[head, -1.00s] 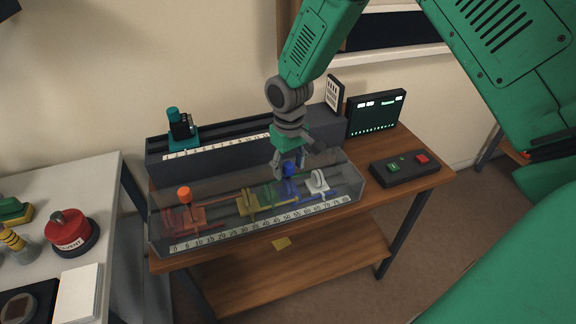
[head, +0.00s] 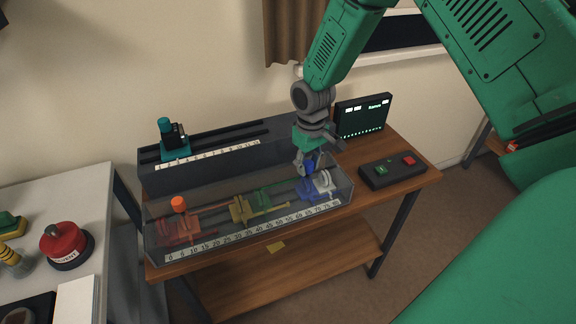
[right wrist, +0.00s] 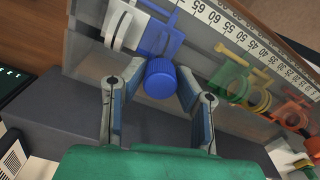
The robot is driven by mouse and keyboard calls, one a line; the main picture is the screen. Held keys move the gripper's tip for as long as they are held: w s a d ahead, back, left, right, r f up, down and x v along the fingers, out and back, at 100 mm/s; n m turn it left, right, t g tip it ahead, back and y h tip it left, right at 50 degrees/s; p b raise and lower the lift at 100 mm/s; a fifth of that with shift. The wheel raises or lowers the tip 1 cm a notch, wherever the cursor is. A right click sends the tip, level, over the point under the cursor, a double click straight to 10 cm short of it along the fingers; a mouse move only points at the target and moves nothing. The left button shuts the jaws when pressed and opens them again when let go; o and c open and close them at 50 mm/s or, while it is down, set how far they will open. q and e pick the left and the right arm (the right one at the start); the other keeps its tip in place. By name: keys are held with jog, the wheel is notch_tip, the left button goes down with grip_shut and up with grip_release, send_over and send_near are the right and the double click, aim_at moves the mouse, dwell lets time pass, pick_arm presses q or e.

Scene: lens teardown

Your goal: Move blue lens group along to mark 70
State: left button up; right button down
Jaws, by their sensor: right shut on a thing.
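The blue lens group (head: 308,190) sits on the rail inside the clear-walled case, close beside the white ring holder (head: 324,184); I cannot tell whether they touch. It stands around the 65 to 70 figures of the number scale (head: 250,235). My right gripper (head: 309,168) reaches down from above and is shut on the blue knob, which shows between the fingers in the right wrist view (right wrist: 160,78). The blue carriage (right wrist: 163,38) shows beyond the knob, with the white holder (right wrist: 122,25) on its left. My left gripper is not in view.
Along the rail are the orange-red (head: 180,228), yellow (head: 241,210) and green (head: 266,198) groups. A dark rail unit with a teal device (head: 172,140) stands behind. A button box (head: 392,170) and monitor (head: 362,116) are on the right. The case walls surround the rail.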

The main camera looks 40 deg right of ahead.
jog(key=shift+d, duration=0.55)
jog(key=shift+a+r, duration=0.1)
jog(key=shift+a, duration=0.1)
jog(key=c, duration=1.4)
grip_release()
jog(key=shift+o, duration=0.7)
jog(key=shift+s+d, duration=0.1)
jog(key=shift+d, duration=0.2)
jog(key=shift+r, duration=0.1)
notch_tip(320, 180, up, 11)
jog(key=shift+d+r, duration=0.2)
